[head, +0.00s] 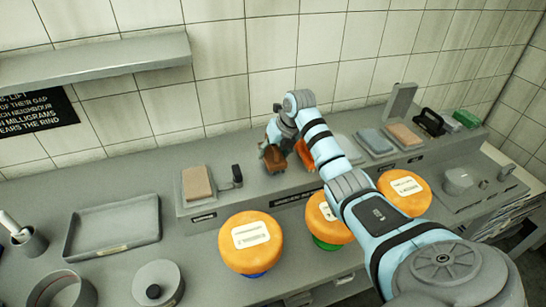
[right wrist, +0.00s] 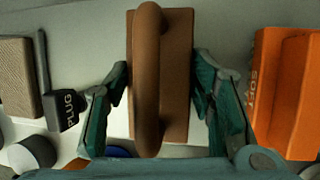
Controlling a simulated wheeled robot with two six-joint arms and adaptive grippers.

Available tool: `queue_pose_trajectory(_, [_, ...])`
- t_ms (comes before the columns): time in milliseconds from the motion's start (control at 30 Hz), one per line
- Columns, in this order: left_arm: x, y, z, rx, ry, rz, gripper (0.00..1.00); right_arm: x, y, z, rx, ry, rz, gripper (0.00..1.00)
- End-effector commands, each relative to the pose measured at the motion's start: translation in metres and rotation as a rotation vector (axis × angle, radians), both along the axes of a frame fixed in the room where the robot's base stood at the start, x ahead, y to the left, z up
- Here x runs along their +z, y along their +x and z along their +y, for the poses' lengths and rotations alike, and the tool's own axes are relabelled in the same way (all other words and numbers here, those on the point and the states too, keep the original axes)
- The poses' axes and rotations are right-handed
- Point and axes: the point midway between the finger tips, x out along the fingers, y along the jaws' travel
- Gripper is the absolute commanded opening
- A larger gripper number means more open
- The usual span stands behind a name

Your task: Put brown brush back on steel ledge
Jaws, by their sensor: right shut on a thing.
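My right gripper (head: 278,146) is over the raised steel ledge (head: 255,195) at the back of the counter. It is shut on the brown brush (head: 273,158), which also shows between the fingers in the right wrist view (right wrist: 178,70), its rounded handle toward the camera. The brush appears to be just above or at the ledge surface; I cannot tell whether it touches. An orange brush (head: 305,153), partly hidden by my right arm, is to its right and fills the right side of the wrist view (right wrist: 285,95). My left gripper is not in view.
A tan block (head: 197,183) and a small dark item (head: 237,176) sit on the ledge left of the brown brush. Orange cheese wheels (head: 250,243) stand in front of the ledge. A grey tray (head: 112,227) lies at left. A wall shelf (head: 95,60) hangs above.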

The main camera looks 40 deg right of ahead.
Motion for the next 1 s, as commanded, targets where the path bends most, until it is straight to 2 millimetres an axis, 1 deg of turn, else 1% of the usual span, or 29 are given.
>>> queue_pose_trajectory(33, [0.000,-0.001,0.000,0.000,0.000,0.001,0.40,-0.010,0.000,0.000,-0.001,0.001,0.002,0.27])
queue_pose_trajectory(100, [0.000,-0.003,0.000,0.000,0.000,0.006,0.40,-0.019,0.000,0.000,-0.001,0.000,0.000,0.27])
queue_pose_trajectory(300, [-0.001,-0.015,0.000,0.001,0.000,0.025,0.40,-0.022,0.000,0.000,0.000,-0.001,-0.002,0.27])
queue_pose_trajectory(467, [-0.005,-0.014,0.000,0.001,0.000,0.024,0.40,-0.026,0.000,0.000,0.000,-0.001,-0.002,0.27])
queue_pose_trajectory(500, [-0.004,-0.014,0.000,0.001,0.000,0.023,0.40,-0.025,0.000,0.000,-0.001,0.000,-0.001,0.56])
queue_pose_trajectory(600, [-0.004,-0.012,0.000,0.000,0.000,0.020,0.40,-0.025,0.000,0.000,0.000,0.000,-0.001,0.70])
queue_pose_trajectory(867, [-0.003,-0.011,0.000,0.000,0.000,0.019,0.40,-0.024,0.000,0.000,0.000,0.000,-0.001,0.70])
queue_pose_trajectory(1000, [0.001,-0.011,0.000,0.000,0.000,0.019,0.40,-0.016,-0.002,-0.001,-0.001,-0.002,-0.002,0.70])
